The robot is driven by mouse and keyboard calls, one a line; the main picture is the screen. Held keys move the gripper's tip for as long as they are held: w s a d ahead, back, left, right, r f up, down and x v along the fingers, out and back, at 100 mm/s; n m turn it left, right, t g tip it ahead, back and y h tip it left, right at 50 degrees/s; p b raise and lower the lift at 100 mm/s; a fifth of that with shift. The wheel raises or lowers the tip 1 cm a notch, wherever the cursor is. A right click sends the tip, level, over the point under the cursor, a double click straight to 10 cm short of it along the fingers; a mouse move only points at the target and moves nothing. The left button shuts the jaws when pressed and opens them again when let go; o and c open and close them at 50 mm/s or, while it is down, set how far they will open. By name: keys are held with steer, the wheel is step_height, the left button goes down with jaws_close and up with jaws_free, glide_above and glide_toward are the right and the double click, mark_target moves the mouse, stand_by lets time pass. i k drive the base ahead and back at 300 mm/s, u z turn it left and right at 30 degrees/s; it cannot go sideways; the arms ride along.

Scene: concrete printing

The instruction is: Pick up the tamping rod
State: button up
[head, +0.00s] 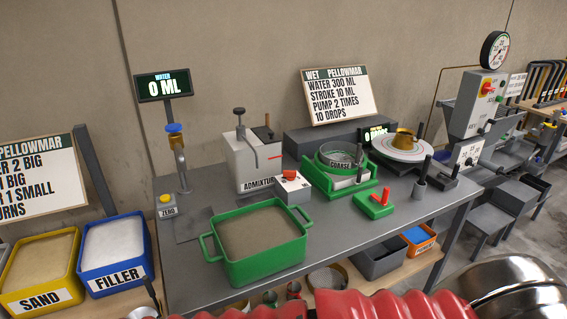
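A dark upright rod (425,169) stands in a small grey holder on the right part of the bench, in front of the round flow table. It looks like the tamping rod, but it is small here and I cannot be certain. Another short dark handle (453,166) stands just right of it, near the bench edge. A brass cone mould (403,139) sits on the white round flow table (402,153) behind the rod. My gripper does not show in the head view.
A green tub of grey material (258,262) stands at the bench front. A green-framed sieve labelled COARSE (331,187) and a small green block with a red lever (379,204) lie left of the rod. A white admixture tank (246,158) stands further left. A shiny metal dome (505,284) fills the lower right.

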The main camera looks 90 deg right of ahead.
mark_target(425, 165)
steer(key=z, duration=0.05)
steer(key=k, duration=0.5)
steer(key=u, duration=0.85)
steer(key=i, duration=0.6)
steer(key=z, duration=1.5)
